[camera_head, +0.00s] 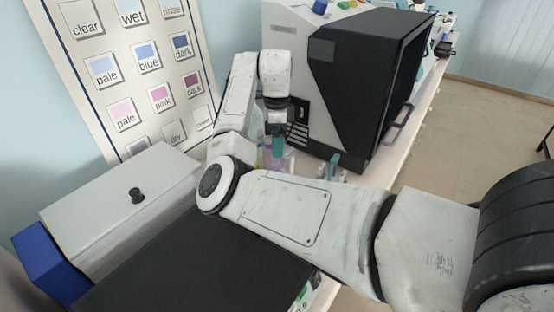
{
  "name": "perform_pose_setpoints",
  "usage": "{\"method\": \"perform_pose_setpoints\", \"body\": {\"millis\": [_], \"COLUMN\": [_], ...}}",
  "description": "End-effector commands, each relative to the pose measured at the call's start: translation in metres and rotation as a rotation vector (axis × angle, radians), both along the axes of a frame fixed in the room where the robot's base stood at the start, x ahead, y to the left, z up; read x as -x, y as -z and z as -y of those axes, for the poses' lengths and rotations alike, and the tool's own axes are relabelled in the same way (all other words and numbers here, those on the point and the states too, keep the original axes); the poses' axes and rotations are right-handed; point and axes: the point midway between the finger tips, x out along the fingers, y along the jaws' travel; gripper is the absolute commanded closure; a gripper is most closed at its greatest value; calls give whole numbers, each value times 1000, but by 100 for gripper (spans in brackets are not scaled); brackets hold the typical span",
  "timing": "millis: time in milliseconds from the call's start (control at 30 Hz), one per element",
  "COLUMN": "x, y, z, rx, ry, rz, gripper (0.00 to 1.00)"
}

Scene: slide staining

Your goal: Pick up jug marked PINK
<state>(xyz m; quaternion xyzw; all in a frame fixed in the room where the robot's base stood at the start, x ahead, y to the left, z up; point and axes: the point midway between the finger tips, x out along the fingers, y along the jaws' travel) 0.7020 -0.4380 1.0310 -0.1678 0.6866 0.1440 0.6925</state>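My gripper (277,130) points down at the end of my arm, in front of the grey and black machine. Its fingers are small and partly hidden, so I cannot tell whether they are open or shut. Just below it are a teal thing (278,146) and some clear, purple-tinted vessels (270,161), partly covered by my arm. I cannot make out a jug marked PINK or any label reading PINK on a vessel.
The large machine (318,75) with a black door stands right of my gripper. A wall chart (125,75) shows colour swatches with words, including pink. A white box (120,205) with a black knob is at left. Small teal items (334,162) stand before the machine.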

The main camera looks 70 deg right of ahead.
Motion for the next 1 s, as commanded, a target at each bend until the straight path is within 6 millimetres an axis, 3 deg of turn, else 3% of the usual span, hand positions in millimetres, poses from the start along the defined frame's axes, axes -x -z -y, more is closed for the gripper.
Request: {"method": "perform_pose_setpoints", "body": {"millis": [233, 567, 1000], "x": [0, 0, 0], "y": [33, 40, 39], "z": [-2, -2, -1], "rx": [-1, -1, 0], "ry": [-2, -1, -1], "rz": [-3, 0, -1], "gripper": [0, 1, 43]}}
